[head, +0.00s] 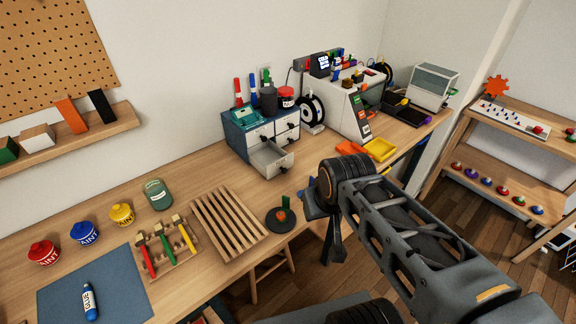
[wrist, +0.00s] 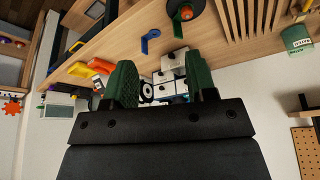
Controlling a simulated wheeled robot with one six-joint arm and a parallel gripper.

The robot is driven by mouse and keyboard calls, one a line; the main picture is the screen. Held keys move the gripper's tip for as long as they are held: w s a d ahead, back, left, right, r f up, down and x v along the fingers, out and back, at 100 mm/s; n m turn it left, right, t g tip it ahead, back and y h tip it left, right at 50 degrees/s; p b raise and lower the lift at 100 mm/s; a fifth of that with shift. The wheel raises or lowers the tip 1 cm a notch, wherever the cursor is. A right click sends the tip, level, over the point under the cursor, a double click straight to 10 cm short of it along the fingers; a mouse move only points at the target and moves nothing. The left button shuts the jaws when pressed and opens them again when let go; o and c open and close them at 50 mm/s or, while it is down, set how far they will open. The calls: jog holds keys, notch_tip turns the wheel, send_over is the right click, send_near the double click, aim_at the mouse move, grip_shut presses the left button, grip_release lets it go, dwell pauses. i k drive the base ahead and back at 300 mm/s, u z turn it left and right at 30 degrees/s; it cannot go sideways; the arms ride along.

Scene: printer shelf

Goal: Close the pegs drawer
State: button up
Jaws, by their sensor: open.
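A blue drawer cabinet (head: 236,133) with pale drawer fronts stands on the desk against the wall. Its lower left drawer (head: 271,160) is pulled out toward the desk's front; the other visible drawers look shut. No label is readable, so I cannot tell from lettering which is the pegs drawer. My gripper (head: 325,225) is open and empty, in front of the desk's edge, to the right of and nearer than the drawer, not touching it. In the wrist view, the pale drawers (wrist: 171,75) show upside down between my open green fingers (wrist: 163,82), partly hidden by them.
A dark round dish (head: 281,219) with a green and orange item and a slatted wooden rack (head: 229,222) lie in front of the cabinet. Jars and markers sit on top.

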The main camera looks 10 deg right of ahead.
aim_at(271, 160)
jog(key=u, duration=0.05)
jog(key=k, duration=0.5)
jog(key=u, duration=0.95)
jog(key=i, duration=0.7)
jog(key=z, duration=1)
